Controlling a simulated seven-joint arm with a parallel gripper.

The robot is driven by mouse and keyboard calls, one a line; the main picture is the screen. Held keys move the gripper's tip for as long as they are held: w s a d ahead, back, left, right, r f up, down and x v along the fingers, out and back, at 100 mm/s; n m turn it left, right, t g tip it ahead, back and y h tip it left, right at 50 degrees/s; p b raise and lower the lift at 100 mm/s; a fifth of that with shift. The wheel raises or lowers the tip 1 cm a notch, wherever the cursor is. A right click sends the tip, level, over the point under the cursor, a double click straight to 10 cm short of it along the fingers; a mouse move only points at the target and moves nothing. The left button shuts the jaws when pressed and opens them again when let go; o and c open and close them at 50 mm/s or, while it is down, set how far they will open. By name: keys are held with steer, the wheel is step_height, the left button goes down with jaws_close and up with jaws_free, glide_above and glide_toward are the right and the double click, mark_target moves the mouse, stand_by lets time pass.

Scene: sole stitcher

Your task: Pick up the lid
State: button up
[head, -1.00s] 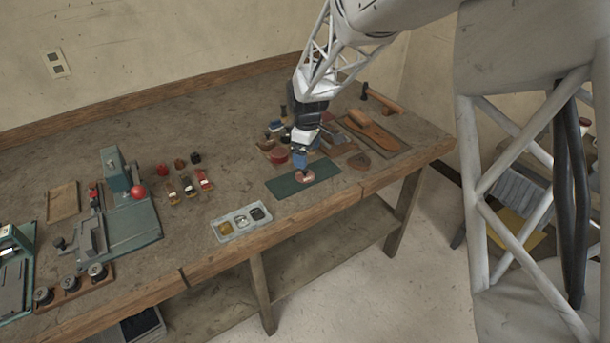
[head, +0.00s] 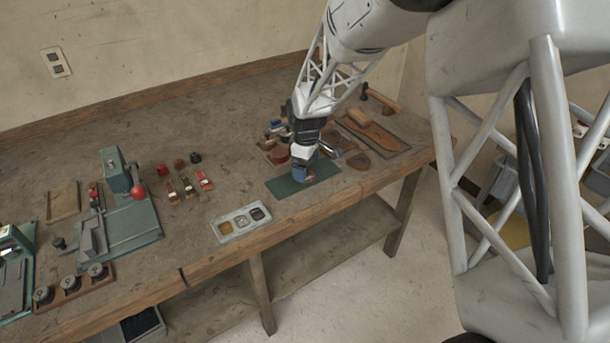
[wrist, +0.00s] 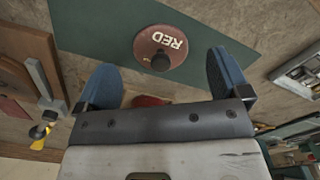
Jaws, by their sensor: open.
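The lid (wrist: 174,39) is a round red-brown disc marked RED with a dark knob on top. It lies on the green mat (wrist: 97,18) in the wrist view. My gripper (wrist: 162,62) is open, with its two blue fingers spread to either side below the disc in that picture and nothing held between them. In the head view my gripper (head: 302,176) is over the green mat (head: 328,172) and hides most or all of the lid.
A dark red round container (head: 278,155) stands behind the mat. A tray with three compartments (head: 241,222) is to the left, near the bench's front edge. Wooden-handled tools and a board (head: 376,135) lie to the right. Bare bench separates the mat and tray.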

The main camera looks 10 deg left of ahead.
steer(key=shift+f, duration=1.2)
steer(key=c, duration=1)
